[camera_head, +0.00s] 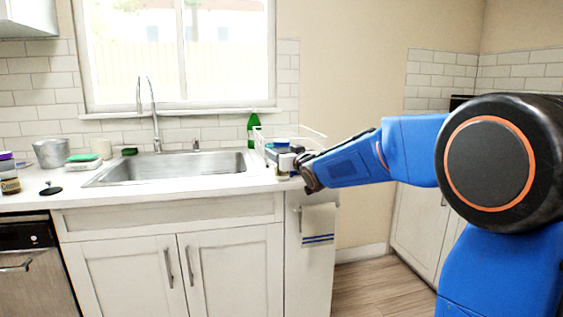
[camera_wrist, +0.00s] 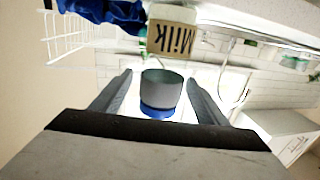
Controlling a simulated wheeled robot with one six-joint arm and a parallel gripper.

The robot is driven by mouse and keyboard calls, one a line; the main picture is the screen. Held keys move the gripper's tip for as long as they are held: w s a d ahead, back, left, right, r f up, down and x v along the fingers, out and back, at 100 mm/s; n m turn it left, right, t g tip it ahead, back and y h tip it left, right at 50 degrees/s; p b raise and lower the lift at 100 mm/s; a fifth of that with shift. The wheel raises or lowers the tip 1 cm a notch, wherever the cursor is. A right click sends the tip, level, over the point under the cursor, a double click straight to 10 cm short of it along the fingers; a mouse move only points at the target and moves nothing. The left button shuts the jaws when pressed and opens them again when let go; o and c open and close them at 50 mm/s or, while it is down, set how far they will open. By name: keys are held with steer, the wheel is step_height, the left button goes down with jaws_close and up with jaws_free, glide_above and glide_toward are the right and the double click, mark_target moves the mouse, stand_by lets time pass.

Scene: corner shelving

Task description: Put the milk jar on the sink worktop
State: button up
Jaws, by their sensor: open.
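The milk jar shows in the wrist view as a tan label reading "Milk" (camera_wrist: 172,38), upside down in the picture. A grey cylinder with a blue band (camera_wrist: 162,90) stands in front of the label, between my fingers; I cannot tell whether it is part of the same jar. My gripper (camera_wrist: 160,95) is open, with a finger on either side of the cylinder and visible gaps. In the head view my gripper (camera_head: 306,172) is at the right end of the sink worktop (camera_head: 215,187), beside a small jar (camera_head: 284,164) that it partly hides.
A white wire rack (camera_head: 300,133) and a green bottle (camera_head: 253,130) stand close by at the back right. The sink basin (camera_head: 180,167) is to the left. A pot (camera_head: 53,152), sponges (camera_head: 83,161) and another jar (camera_head: 9,180) stand further left. The front worktop strip is largely clear.

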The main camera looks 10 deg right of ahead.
steer(key=w, duration=0.2)
steer(key=w+a, duration=0.1)
steer(key=w, duration=0.1)
steer(key=shift+f, duration=0.1)
steer(key=c, duration=1.5)
